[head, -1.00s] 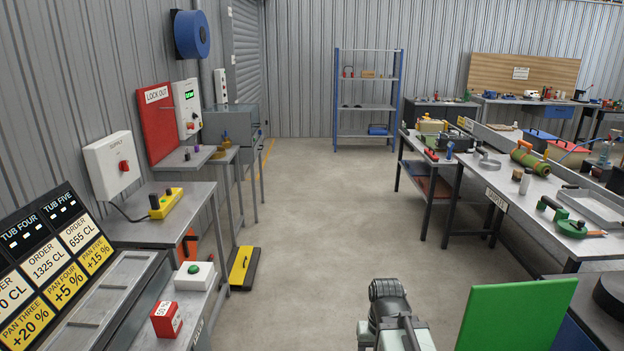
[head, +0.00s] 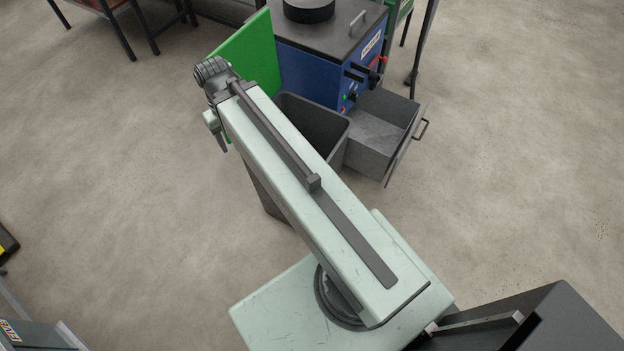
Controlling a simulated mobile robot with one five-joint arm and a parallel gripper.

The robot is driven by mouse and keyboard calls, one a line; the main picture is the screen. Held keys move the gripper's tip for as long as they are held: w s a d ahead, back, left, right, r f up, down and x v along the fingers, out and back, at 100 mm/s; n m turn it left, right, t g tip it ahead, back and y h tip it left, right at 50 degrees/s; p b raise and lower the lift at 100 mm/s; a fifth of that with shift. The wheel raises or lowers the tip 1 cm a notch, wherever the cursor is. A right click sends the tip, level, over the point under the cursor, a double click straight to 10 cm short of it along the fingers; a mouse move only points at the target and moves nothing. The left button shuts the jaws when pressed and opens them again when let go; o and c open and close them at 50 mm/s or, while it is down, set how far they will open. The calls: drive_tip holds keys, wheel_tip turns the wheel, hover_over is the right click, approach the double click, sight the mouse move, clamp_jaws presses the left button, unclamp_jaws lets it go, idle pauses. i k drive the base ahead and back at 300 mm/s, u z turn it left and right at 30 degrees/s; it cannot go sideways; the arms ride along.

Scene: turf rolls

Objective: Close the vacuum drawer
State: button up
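The vacuum is a blue cabinet (head: 318,78) with a dark top at the upper middle of the head view. Its grey drawer (head: 372,147) is pulled out toward the lower right and looks empty. A bar handle (head: 421,130) is on the drawer's front panel. My arm reaches from the lower right to the upper left, across the picture and left of the drawer. My gripper (head: 222,143) hangs at the arm's far end, left of the cabinet and well apart from the drawer. The gripper is small and partly hidden, so its opening cannot be made out.
A dark open bin (head: 318,122) stands beside the drawer, partly hidden under my arm. A green panel (head: 250,55) stands at the cabinet's left. A dark unit (head: 560,325) is at the lower right. The floor right of the drawer is clear.

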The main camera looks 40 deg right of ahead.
sight(384, 119)
drive_tip(key=u, duration=0.8)
drive_tip(key=k, duration=1.4)
drive_tip(key=z, duration=2.1)
drive_tip(key=i, duration=1)
drive_tip(key=u, duration=0.15)
drive_tip(key=k, duration=0.25)
